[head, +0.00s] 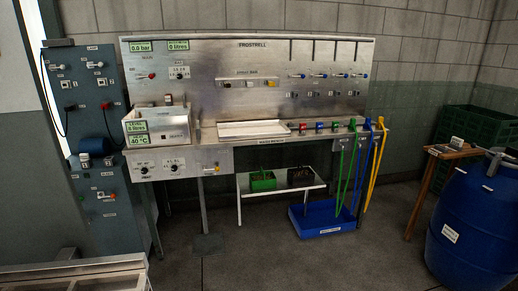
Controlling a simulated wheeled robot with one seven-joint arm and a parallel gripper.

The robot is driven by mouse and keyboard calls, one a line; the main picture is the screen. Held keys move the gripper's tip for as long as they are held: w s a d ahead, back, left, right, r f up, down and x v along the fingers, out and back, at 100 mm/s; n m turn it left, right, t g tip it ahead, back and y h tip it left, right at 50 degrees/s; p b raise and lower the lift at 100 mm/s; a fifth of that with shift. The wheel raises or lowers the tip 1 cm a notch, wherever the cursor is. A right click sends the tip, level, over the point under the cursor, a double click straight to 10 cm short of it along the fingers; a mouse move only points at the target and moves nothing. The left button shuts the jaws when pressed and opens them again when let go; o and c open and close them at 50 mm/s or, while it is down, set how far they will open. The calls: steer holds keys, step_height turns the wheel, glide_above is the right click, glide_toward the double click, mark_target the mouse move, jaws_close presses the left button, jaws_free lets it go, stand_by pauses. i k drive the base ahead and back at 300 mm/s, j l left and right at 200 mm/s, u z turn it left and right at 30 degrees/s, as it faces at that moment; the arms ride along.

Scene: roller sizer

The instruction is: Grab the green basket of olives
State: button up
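A small green basket (263,181) sits on the left part of a low white shelf (300,187) under the steel bench. Its contents are dark and too small to make out. A dark basket or box (300,175) stands to its right on the same shelf. My gripper does not show in the head view.
The steel bench (250,85) with sink and controls stands over the shelf. A blue tray (322,219) with hanging green, blue and yellow hoses is right of the shelf. A blue barrel (470,235) and small wooden table (455,151) stand at right.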

mark_target(262, 178)
steer(key=i, duration=1.25)
steer(key=i+j+z, duration=0.1)
steer(key=i, duration=1.15)
steer(key=i+j, duration=0.15)
steer(key=i, duration=1.15)
